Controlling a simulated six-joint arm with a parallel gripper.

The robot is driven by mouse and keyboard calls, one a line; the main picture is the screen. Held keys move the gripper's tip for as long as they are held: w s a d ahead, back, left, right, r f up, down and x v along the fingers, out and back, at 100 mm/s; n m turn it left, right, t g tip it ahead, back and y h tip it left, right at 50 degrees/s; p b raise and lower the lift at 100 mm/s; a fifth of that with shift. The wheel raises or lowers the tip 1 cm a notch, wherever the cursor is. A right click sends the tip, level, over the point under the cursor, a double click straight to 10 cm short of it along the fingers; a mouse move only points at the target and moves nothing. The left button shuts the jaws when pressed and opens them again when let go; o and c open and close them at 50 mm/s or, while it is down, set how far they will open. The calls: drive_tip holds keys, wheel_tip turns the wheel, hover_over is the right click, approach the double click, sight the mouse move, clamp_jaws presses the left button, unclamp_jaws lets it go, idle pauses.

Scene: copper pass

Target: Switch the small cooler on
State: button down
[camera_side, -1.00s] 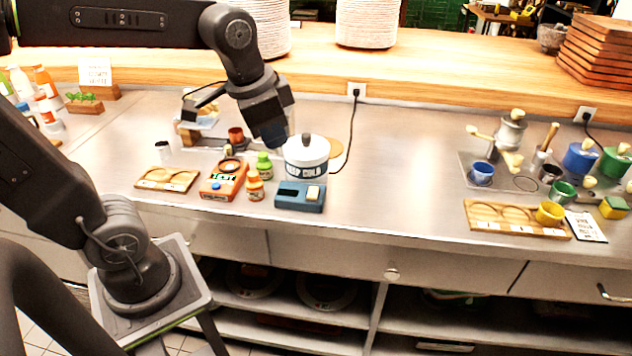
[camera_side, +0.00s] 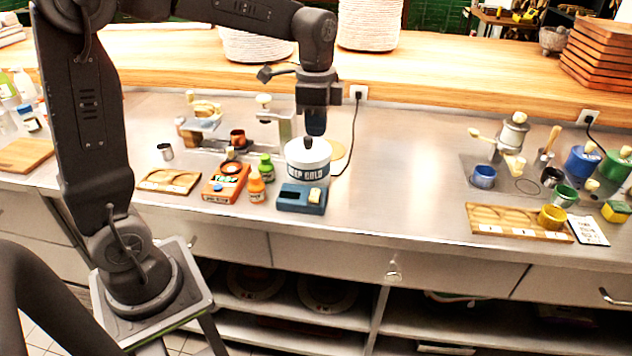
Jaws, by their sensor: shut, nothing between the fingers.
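The small cooler (camera_side: 307,174) is a round white tub with a dark band lettered "KEEP COLD" and a black knob on its lid. It stands upright on the steel counter. In front of it, apparently touching or very close, is a blue box (camera_side: 290,203) with a dark slot and a cream rocker switch (camera_side: 315,196). Which way the rocker is tipped is too small to tell.
Left of the blue box stand an orange bottle (camera_side: 256,188), a green bottle (camera_side: 266,168) and an orange tester box (camera_side: 226,183). A black cord runs from the wall socket (camera_side: 358,93) down behind the cooler.

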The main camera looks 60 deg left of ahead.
sight(316, 191)
wheel_tip(316, 191, down, 14)
drive_tip(key=shift+f, duration=0.1)
idle(0.5)
